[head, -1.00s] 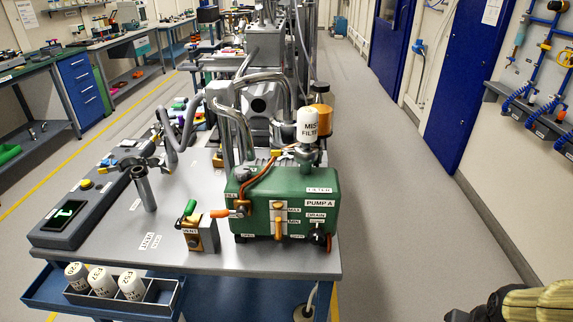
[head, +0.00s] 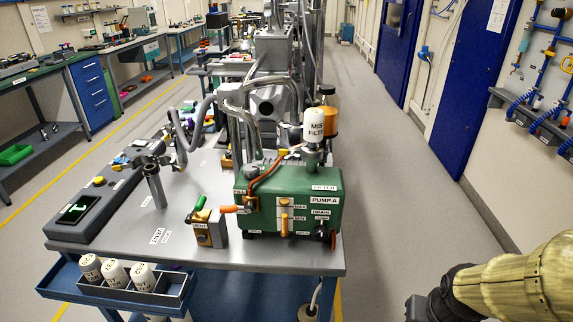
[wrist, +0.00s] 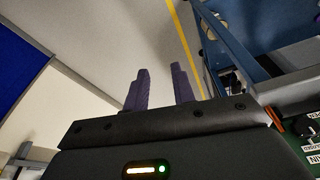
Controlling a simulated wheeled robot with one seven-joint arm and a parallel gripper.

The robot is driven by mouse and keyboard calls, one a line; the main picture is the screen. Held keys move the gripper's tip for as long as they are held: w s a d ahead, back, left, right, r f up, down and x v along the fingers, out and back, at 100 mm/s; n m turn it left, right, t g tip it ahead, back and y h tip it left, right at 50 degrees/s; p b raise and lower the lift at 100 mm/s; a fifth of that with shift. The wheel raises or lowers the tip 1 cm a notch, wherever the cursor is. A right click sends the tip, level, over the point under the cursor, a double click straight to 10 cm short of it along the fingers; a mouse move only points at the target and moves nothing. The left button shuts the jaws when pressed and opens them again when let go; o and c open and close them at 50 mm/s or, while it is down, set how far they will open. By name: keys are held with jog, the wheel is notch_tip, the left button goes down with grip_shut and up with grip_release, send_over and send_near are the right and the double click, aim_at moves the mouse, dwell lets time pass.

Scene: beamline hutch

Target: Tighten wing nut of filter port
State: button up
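The green pump A (head: 290,200) stands at the front right of the grey bench. A white mist filter canister (head: 314,124) stands upright over a metal fitting (head: 314,154) on its top, beside the FILTER label (head: 324,188). That fitting looks like the filter port; a wing nut on it is too small to make out. In the wrist view my gripper (wrist: 160,78) has its two dark purple fingers apart with nothing between them. It points at floor beside the bench, away from the port. In the head view my arm is at lower right, and the fingers cannot be made out.
A vent block (head: 210,228) with a green-handled part stands left of the pump. An orange-handled lever and hose are on the pump's left side. A tray (head: 120,290) of white canisters hangs on the bench front. The floor aisle (head: 400,190) right of the bench is clear.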

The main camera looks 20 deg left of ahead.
jog(key=w+a+r+n+t+p, duration=0.25)
jog(key=w+a+n+p, duration=0.2)
jog(key=a+p, duration=0.3)
jog(key=w+a+r+n+t+p, duration=0.25)
jog(key=a+n+p, duration=0.3)
jog(key=a, duration=0.35)
jog(key=s+a+r+n+t+y+p, duration=0.4)
jog(key=a+r+n+t+p, duration=0.5)
jog(key=a+r+n+p, duration=0.2)
notch_tip(320, 180, up, 4)
jog(key=shift+s+a+f+n+t, duration=0.15)
jog(key=shift+a+f+n+t, duration=0.2)
jog(key=shift+a+n, duration=0.55)
jog(key=shift+d+r, duration=0.1)
jog(key=shift+d, duration=0.1)
jog(key=p, duration=0.3)
send_near(292, 156)
jog(key=x, duration=0.7)
jog(key=shift+d, duration=0.15)
